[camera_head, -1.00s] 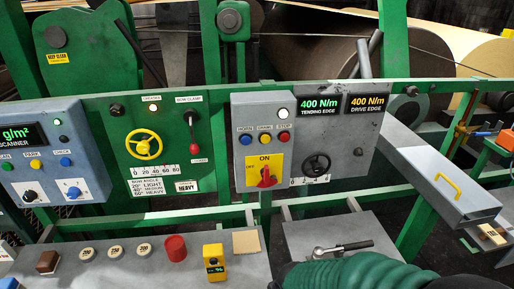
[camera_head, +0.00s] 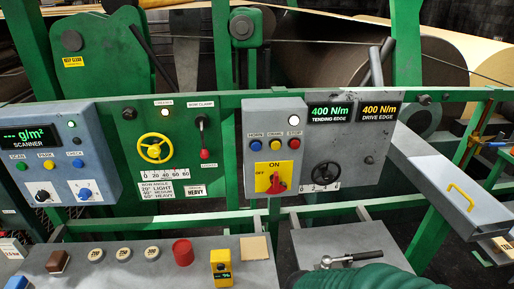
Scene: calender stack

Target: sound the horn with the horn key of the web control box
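The web control box (camera_head: 270,153) is a grey box on the green frame, right of centre. Its horn key (camera_head: 255,145) is a blue round button at the left of a row, under a HORN label. A yellow key (camera_head: 275,145) and a red key (camera_head: 294,144) sit to its right. A white lamp (camera_head: 294,120) above them looks lit. A yellow plate with a red rotary switch (camera_head: 277,183) is below, near ON. A green ribbed sleeve, which looks like part of my arm, shows at the bottom edge. Neither gripper is in view, and nothing touches the horn key.
A grey bench (camera_head: 140,274) in front carries a red cylinder (camera_head: 182,252), a yellow gauge (camera_head: 221,267) and several round weights. A ratchet-like tool (camera_head: 350,259) lies on the right bench. A grey drawer-like box (camera_head: 452,187) with a yellow handle juts out at right.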

